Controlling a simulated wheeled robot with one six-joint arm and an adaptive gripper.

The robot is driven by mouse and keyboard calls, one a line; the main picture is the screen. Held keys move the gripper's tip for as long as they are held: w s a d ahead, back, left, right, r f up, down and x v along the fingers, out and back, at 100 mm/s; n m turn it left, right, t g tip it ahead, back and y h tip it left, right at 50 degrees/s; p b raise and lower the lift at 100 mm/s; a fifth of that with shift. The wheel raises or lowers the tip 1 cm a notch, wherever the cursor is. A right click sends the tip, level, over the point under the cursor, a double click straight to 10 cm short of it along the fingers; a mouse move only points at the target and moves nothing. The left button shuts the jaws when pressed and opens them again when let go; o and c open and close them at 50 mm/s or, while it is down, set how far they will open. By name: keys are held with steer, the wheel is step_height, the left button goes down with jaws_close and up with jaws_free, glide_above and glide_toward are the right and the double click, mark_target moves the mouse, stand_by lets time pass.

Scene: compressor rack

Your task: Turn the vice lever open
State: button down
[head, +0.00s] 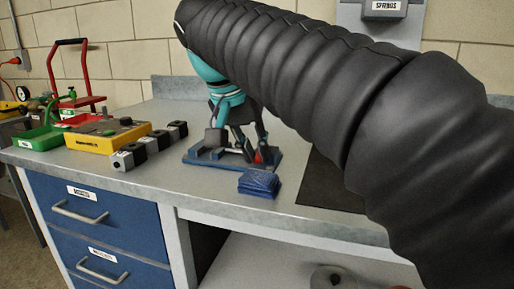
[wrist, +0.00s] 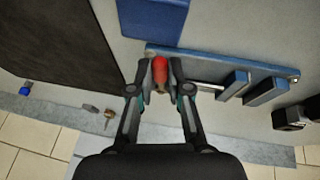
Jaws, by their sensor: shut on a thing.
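The vice has a blue base plate (head: 203,156) on the bench top, below my arm in the head view. In the wrist view the vice (wrist: 268,90) shows its blue jaws to the right of my gripper. The vice lever has a red handle (wrist: 160,68), which also shows small in the head view (head: 259,157). My gripper (wrist: 160,85) points down at the bench, with one finger on each side of the red handle, shut on it. My fingers hide part of the lever and its joint to the vice.
A blue folded cloth (head: 259,184) lies close in front of the vice. A dark mat (head: 325,190) lies to the right. Grey-black blocks (head: 150,146), a yellow box (head: 100,137) and a green tray (head: 42,138) stand to the left. The bench's front edge is near.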

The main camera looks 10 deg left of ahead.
steer(key=d+n+y, duration=0.1)
steer(key=n, duration=0.1)
steer(key=d+n, duration=0.1)
steer(key=n, duration=0.1)
steer(key=shift+w+d+n+t+y, duration=0.1)
steer(key=shift+d+n+t+y, duration=0.2)
steer(key=shift+y, duration=0.1)
steer(key=d+n+y+p, duration=0.1)
steer(key=n, duration=0.1)
steer(key=w+d+n+y, duration=0.1)
steer(key=n, duration=0.1)
steer(key=shift+w+d+r+p, duration=0.1)
steer(key=shift+p, duration=0.3)
steer(key=n, duration=0.1)
steer(key=w+d+n+y+p, duration=0.1)
steer(key=n, duration=0.1)
steer(key=w+n+g, duration=0.1)
steer(key=n, duration=0.1)
steer(key=shift+d+y+p, duration=0.25)
steer(key=shift+y+p, duration=0.05)
steer(key=shift+p, duration=0.1)
steer(key=shift+w+d+n+g+y+p, duration=0.15)
steer(key=shift+w+n+g+y, duration=0.3)
steer(key=shift+n, duration=0.55)
steer(key=shift+w+d+n+g+y+p, duration=0.2)
steer(key=shift+w+n, duration=0.3)
steer(key=shift+n, duration=0.5)
steer(key=shift+a, duration=0.15)
steer(key=c, duration=1.1)
jaws_free()
